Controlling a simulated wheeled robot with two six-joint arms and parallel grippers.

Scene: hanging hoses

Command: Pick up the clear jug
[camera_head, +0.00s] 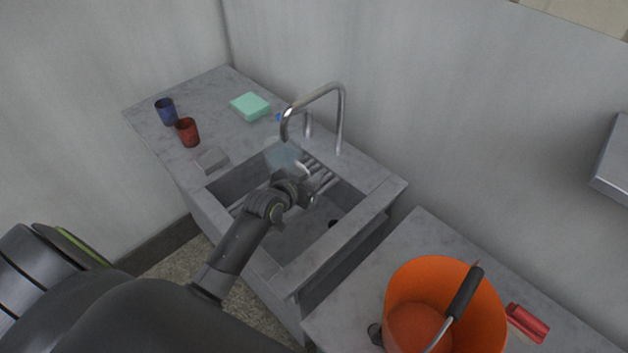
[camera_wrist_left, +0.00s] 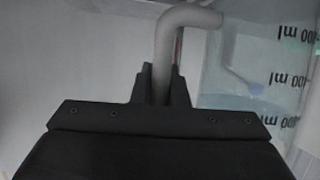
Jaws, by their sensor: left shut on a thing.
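The clear jug (camera_head: 283,157) is over the sink, below the curved metal tap, and is see-through. In the left wrist view its wall with upside-down ml marks (camera_wrist_left: 255,75) fills the right side. My left gripper (camera_head: 299,190) is at the jug's near side. In the left wrist view its fingers (camera_wrist_left: 161,85) are shut on the jug's pale curved handle (camera_wrist_left: 185,17). The jug's base is hard to make out, so I cannot tell if it touches the rack bars. My right gripper is not in view.
A metal tap (camera_head: 341,115) arches over the sink (camera_head: 352,228). A red cup (camera_head: 187,132), blue cup (camera_head: 166,111), green sponge-like block (camera_head: 250,106) and grey block (camera_head: 210,160) are on the counter. An orange bucket (camera_head: 490,310) stands at the lower right, by a red object (camera_head: 527,322).

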